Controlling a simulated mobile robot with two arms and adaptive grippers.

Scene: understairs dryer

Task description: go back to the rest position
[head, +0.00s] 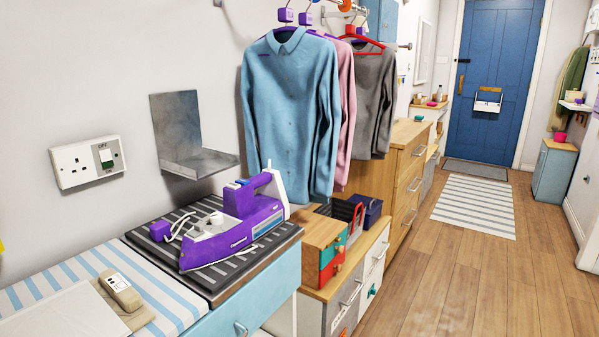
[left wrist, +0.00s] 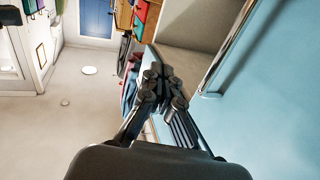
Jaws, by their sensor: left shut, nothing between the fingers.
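My left gripper (left wrist: 165,75) shows in the left wrist view, with its dark fingers together and nothing between them. It is beside a light blue panel (left wrist: 275,100) with a metal bar handle (left wrist: 228,45). I cannot tell whether a finger touches the panel. Neither gripper shows in the head view. My right gripper is in no view.
In the head view, a purple iron (head: 238,222) rests on a dark striped pad above a light blue drawer unit (head: 262,290). Shirts (head: 290,110) hang behind it. Wooden drawers (head: 408,175) line the wall.

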